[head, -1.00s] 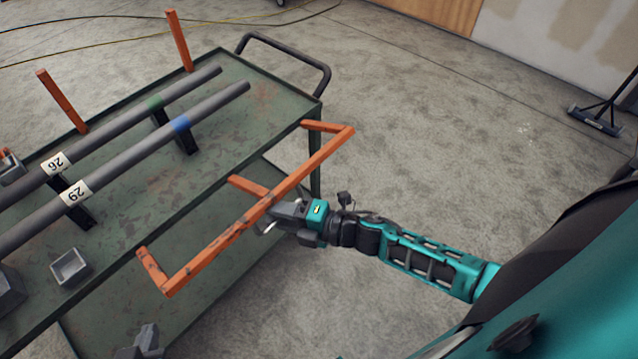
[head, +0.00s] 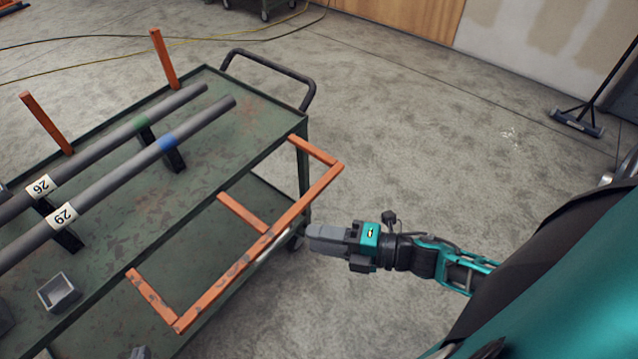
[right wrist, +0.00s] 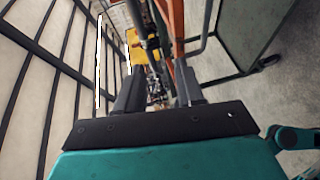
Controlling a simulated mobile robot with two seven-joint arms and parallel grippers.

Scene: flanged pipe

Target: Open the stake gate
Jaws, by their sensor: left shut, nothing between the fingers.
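The orange stake gate (head: 245,262) is a long bar with three short cross arms. It sticks out from the near side of the green cart (head: 120,215), roughly level and below upright. My right gripper (head: 310,238) is just right of the gate's long bar, and no hold on it shows. In the right wrist view its two fingers (right wrist: 158,92) are apart with nothing clearly between them; an orange bar (right wrist: 178,25) shows beyond. Only the grey tip of my left gripper (head: 140,353) shows at the bottom edge; it is shut and empty.
Two grey pipes, marked 26 (head: 95,152) and 29 (head: 115,172), lie on black supports on the cart. Two upright orange stakes (head: 45,122) stand on its far side. A small grey box (head: 58,292) sits near the front edge.

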